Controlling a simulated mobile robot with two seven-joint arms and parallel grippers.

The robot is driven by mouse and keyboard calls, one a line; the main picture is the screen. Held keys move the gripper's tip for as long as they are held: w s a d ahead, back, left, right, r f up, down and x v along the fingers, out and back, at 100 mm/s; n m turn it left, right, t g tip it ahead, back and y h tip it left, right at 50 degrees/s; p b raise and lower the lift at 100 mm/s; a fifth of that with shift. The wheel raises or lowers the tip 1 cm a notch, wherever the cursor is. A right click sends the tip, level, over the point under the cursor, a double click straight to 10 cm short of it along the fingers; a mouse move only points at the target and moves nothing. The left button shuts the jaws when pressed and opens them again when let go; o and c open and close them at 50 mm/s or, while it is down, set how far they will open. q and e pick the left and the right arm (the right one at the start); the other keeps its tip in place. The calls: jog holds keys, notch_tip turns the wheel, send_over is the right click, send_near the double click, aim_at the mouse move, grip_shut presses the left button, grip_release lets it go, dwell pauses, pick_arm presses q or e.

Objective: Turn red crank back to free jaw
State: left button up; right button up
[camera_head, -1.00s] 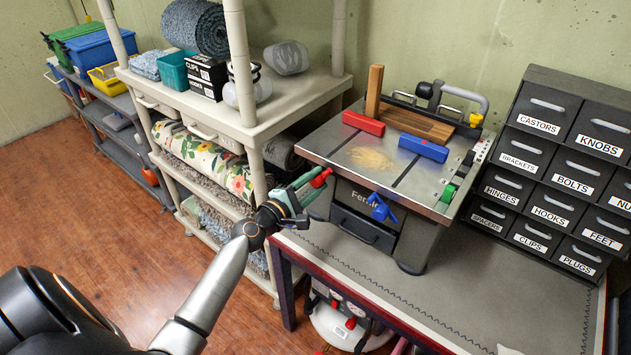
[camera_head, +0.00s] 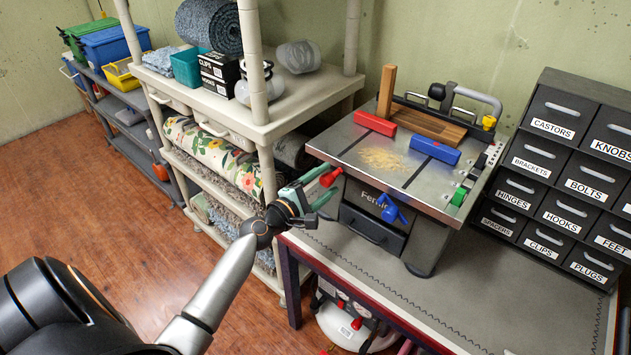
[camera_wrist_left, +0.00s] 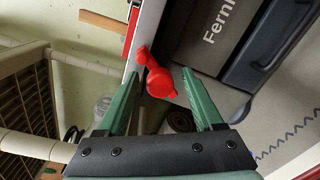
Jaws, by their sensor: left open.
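The red crank (camera_head: 331,177) sticks out from the left side of the grey bench machine (camera_head: 345,150). My left gripper (camera_head: 327,182) is open, with its green fingers on either side of the crank. In the left wrist view the red crank (camera_wrist_left: 158,80) shows between the fingertips of the left gripper (camera_wrist_left: 163,85), with gaps to both fingers. A red block (camera_head: 375,123) and a blue block (camera_head: 430,150) sit on the machine's top. A wooden board (camera_head: 432,126) lies behind them. My right gripper is not in view.
A blue crank (camera_head: 392,209) is on the machine's front and a green knob (camera_head: 459,197) on its right. A cream shelf (camera_head: 290,118) stands close on the left. Labelled drawers (camera_head: 570,170) stand right. The bench's front (camera_head: 370,275) is clear.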

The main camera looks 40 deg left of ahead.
pick_arm(q)
jog(key=s+a+b, duration=0.1)
jog(key=s+b, duration=0.1)
jog(key=s, duration=1)
jog(key=shift+s+r, duration=0.15)
jog(key=shift+r, duration=0.1)
jog(key=shift+f, duration=0.1)
